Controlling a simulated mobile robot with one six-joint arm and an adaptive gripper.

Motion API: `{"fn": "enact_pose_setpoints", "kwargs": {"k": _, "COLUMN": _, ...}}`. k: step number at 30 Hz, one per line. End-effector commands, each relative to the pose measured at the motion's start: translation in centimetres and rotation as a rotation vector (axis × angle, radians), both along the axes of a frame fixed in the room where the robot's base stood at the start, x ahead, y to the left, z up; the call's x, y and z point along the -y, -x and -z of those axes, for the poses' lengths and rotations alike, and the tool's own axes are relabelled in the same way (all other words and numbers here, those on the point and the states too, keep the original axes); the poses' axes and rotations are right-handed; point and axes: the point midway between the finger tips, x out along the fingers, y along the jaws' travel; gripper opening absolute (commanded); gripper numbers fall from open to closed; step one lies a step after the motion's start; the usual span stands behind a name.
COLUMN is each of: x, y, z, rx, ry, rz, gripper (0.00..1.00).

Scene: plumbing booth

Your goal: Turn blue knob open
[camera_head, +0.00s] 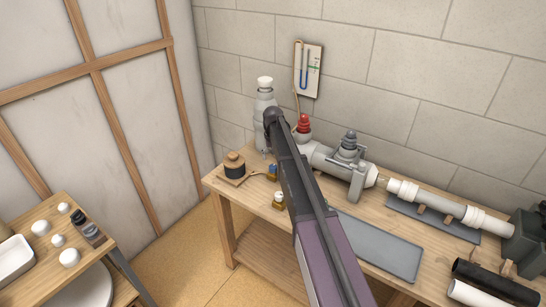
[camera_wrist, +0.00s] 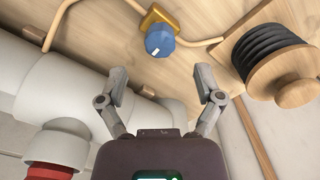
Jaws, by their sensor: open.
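The blue knob (camera_wrist: 160,41) sits on a brass fitting (camera_wrist: 156,17) on the wooden bench top in the wrist view. It lies beyond and roughly between the fingertips of my gripper (camera_wrist: 161,84). The fingers are spread apart, with nothing between them, and the knob looks apart from both. In the head view the blue knob (camera_head: 273,169) is small, just left of my arm, near the bench's left end. My gripper's fingers cannot be made out there.
A spool with black winding (camera_head: 234,168) stands left of the knob. A red knob (camera_head: 304,123) tops the large grey-white pipe (camera_head: 330,162) at the back. A white-capped bottle (camera_head: 264,99) stands near the wall. A grey tray (camera_head: 380,246) lies at the front.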

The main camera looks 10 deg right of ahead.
Motion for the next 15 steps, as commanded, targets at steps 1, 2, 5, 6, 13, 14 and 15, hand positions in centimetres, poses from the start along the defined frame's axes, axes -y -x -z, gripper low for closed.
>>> {"fn": "enact_pose_setpoints", "kwargs": {"k": 1, "x": 0.0, "y": 0.0, "z": -0.9, "rx": 0.000, "ry": 0.000, "rz": 0.000, "gripper": 0.85}}
{"fn": "enact_pose_setpoints", "kwargs": {"k": 2, "x": 0.0, "y": 0.0, "z": -1.1, "rx": 0.000, "ry": 0.000, "rz": 0.000, "gripper": 0.85}}
{"fn": "enact_pose_setpoints", "kwargs": {"k": 5, "x": 0.0, "y": 0.0, "z": -1.9, "rx": 0.000, "ry": 0.000, "rz": 0.000, "gripper": 0.85}}
{"fn": "enact_pose_setpoints", "kwargs": {"k": 6, "x": 0.0, "y": 0.0, "z": -2.2, "rx": 0.000, "ry": 0.000, "rz": 0.000, "gripper": 0.85}}
{"fn": "enact_pose_setpoints", "kwargs": {"k": 13, "x": 0.0, "y": 0.0, "z": -4.1, "rx": 0.000, "ry": 0.000, "rz": 0.000, "gripper": 0.85}}
{"fn": "enact_pose_setpoints", "kwargs": {"k": 14, "x": 0.0, "y": 0.0, "z": -4.3, "rx": 0.000, "ry": 0.000, "rz": 0.000, "gripper": 0.85}}
{"fn": "enact_pose_setpoints", "kwargs": {"k": 15, "x": 0.0, "y": 0.0, "z": -4.7, "rx": 0.000, "ry": 0.000, "rz": 0.000, "gripper": 0.85}}
